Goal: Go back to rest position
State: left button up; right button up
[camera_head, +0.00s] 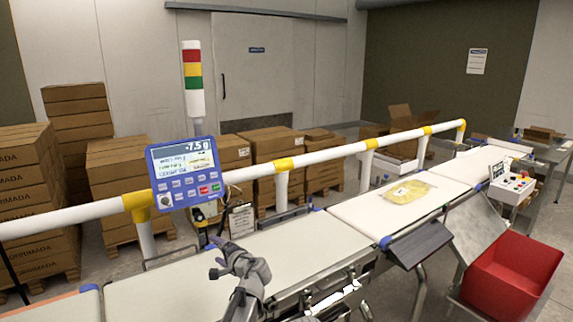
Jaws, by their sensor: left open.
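My left gripper (226,258) is above the near part of the white conveyor belt (290,247), at the lower middle of the head view. It is open, and I see nothing between its fingers. My right gripper is not in view. A clear bag with yellow contents (408,191) lies flat on the belt section further right, well apart from my left gripper. The checkweigher display (184,172) stands behind the belt and reads about -7.5 g.
A white guard rail with yellow joints (330,154) runs behind the belt. A red bin (511,274) stands at the lower right, beside a dark chute plate (419,245). A control box (511,185) sits at the right. Stacked cartons (25,180) fill the back left.

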pick_arm(q)
jog(key=s+d+f+n+g+h, duration=0.1)
jog(key=s+d+f+g+h, duration=0.2)
jog(key=s, duration=0.8)
jog(key=s+d+f+n+g+h+p, duration=0.1)
jog(key=s+d+f+n+g+h, duration=0.1)
jog(key=s+d+f, duration=0.4)
jog(key=s+d+f+n+g+h, duration=0.2)
jog(key=s+d+f+g, duration=0.3)
jog(key=s, duration=1.2)
jog(key=shift+d+f+g+h, duration=0.35)
jog(key=shift+d+g+h, duration=0.35)
jog(key=shift+h, duration=0.2)
jog(key=shift+c, duration=0.3)
